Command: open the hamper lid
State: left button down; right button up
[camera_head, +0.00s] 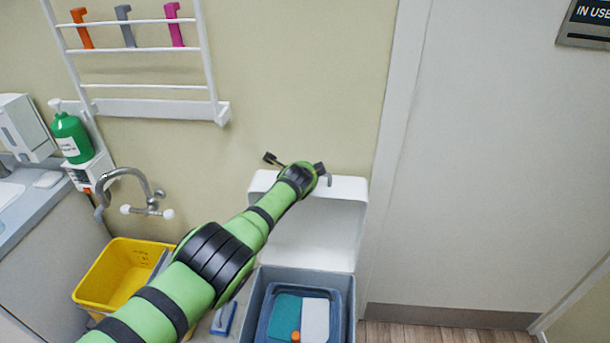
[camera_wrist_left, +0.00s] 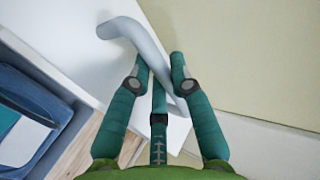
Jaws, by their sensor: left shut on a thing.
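The hamper (camera_head: 252,318) is a grey-blue bin at the bottom middle of the head view. Its white lid (camera_head: 320,235) stands raised, roughly upright, at the back of the hamper near the wall. My left gripper (camera_head: 296,172) is at the lid's top edge. In the left wrist view, its green fingers (camera_wrist_left: 162,75) are on either side of a grey bent handle (camera_wrist_left: 140,38) and shut on it. The white lid (camera_wrist_left: 75,50) lies behind the handle there. My left arm hides part of the lid and hamper. My right gripper is not in view.
A blue tray (camera_head: 347,300) with teal and white contents sits inside the hamper. A yellow bucket (camera_head: 100,275) stands left, below a tap (camera_head: 140,185). A white wall rack (camera_head: 150,107) hangs above. A pale door (camera_head: 480,180) is at right.

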pick_arm(q)
jog(key=c, duration=1.1)
grip_release()
jog(key=shift+r, duration=0.2)
jog(key=shift+s+f, duration=0.1)
jog(key=shift+v, duration=1.3)
jog(key=s, duration=1.2)
jog(key=shift+s+a+r, duration=0.15)
jog(key=shift+a+r, duration=0.05)
